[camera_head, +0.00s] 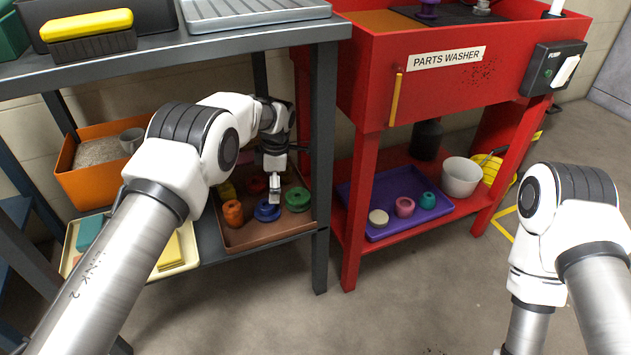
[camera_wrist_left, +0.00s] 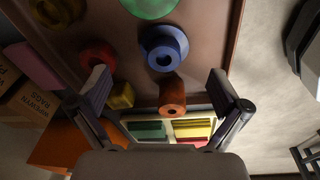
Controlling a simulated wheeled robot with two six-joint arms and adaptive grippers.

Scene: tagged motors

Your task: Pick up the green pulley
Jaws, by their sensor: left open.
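The green pulley (camera_head: 298,198) lies in the brown tray (camera_head: 262,238) on the lower shelf, near the tray's right side. In the left wrist view the green pulley (camera_wrist_left: 150,8) is cut off by the top edge. My left gripper (camera_head: 275,187) points down over the tray, just left of the green pulley and near the blue part (camera_head: 267,211). In the left wrist view my left gripper (camera_wrist_left: 158,92) is open with nothing held between its fingers. My right arm is at the right, but its gripper is out of view.
The orange part (camera_head: 233,212) and a red part (camera_wrist_left: 98,57) share the tray. A dark table leg (camera_head: 322,170) stands close on the right. The upper shelf (camera_head: 170,58) hangs above. A purple tray (camera_head: 385,228) sits on the red washer's shelf.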

